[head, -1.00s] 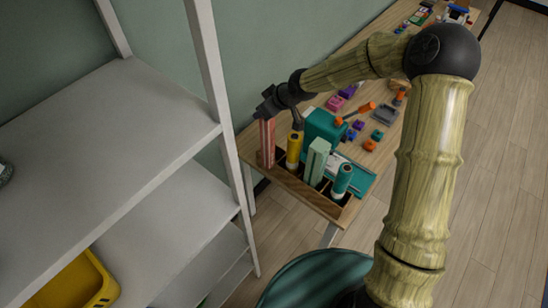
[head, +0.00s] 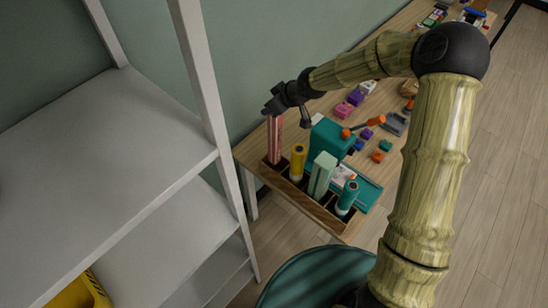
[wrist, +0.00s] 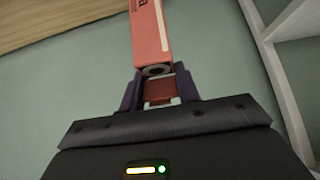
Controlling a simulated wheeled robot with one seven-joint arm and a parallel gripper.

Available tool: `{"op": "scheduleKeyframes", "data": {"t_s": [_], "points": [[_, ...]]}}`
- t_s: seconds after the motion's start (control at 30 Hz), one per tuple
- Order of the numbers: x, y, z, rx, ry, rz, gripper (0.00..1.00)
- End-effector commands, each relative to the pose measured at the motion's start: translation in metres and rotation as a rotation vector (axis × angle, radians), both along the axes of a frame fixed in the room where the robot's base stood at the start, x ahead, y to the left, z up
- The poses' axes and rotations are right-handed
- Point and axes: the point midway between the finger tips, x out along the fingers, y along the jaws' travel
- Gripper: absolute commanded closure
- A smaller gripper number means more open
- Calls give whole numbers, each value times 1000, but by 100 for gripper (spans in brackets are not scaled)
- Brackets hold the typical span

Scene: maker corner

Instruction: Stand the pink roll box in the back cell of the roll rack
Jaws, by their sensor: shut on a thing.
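The pink roll box (head: 275,138) stands upright at the left, wall-side end of the wooden roll rack (head: 318,212). My gripper (head: 277,110) is shut on its top end. Its lower end meets the rack's back cell in the head view; I cannot tell how deep it sits, or whether it touches the floor of the cell. In the wrist view the pink box (wrist: 149,32) runs up from between my fingers (wrist: 159,88), and its far end is out of frame.
A yellow roll (head: 298,163), a mint box (head: 321,175) and a teal roll (head: 347,198) stand in the rack's other cells. A teal block (head: 328,138) and small parts lie behind on the table. A grey shelf (head: 110,170) stands at the left.

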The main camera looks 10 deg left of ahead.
Motion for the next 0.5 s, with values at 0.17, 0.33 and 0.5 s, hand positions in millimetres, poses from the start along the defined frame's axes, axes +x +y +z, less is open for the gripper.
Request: {"op": "scheduleKeyframes", "data": {"t_s": [0.17,0.33,0.5], "points": [[-2,2,-29,-2,5,4,100],[-2,3,-52,0,2,6,100],[-1,2,-55,0,0,5,100]]}}
